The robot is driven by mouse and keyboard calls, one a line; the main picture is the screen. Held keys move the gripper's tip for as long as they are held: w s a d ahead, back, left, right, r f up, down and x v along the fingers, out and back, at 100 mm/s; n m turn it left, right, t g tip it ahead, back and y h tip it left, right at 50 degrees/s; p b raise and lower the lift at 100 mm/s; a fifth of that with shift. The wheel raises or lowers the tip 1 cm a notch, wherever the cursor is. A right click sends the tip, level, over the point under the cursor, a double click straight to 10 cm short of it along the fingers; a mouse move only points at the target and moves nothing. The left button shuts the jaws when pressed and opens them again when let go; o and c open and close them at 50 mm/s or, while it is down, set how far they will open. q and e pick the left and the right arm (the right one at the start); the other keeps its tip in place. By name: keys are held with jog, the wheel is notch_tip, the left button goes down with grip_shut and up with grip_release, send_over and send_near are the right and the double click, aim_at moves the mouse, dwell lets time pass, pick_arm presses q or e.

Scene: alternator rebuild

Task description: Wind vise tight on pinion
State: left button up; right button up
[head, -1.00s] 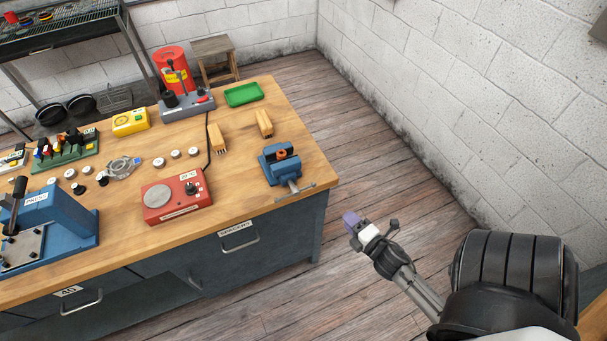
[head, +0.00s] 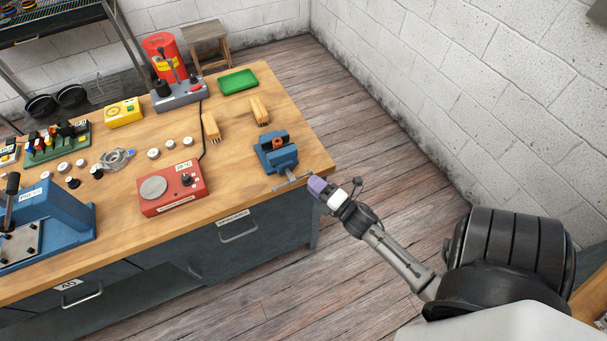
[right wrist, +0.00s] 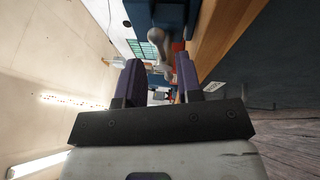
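The blue vise (head: 277,156) stands at the bench's right front corner. An orange-brown piece (head: 279,142) shows at its jaws; I cannot tell how firmly it is held. The vise's grey handle bar (head: 291,183) sticks out over the front edge. My right gripper (head: 315,187), with purple fingers, is close to the right end of this bar. In the right wrist view my right gripper (right wrist: 158,78) has its fingers apart, with a grey rounded metal part (right wrist: 157,42) just beyond the tips. My left gripper is not in view.
The red scale-like box (head: 172,190) is left of the vise on the wooden bench (head: 240,188). Two tan blocks (head: 211,127) and a green tray (head: 238,81) lie behind the vise. A blue press (head: 48,220) stands at the left. Floor right of the bench is clear.

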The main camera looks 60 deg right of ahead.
aim_at(303, 176)
jog(key=shift+x, duration=2.3)
jog(key=shift+c, duration=0.4)
grip_shut()
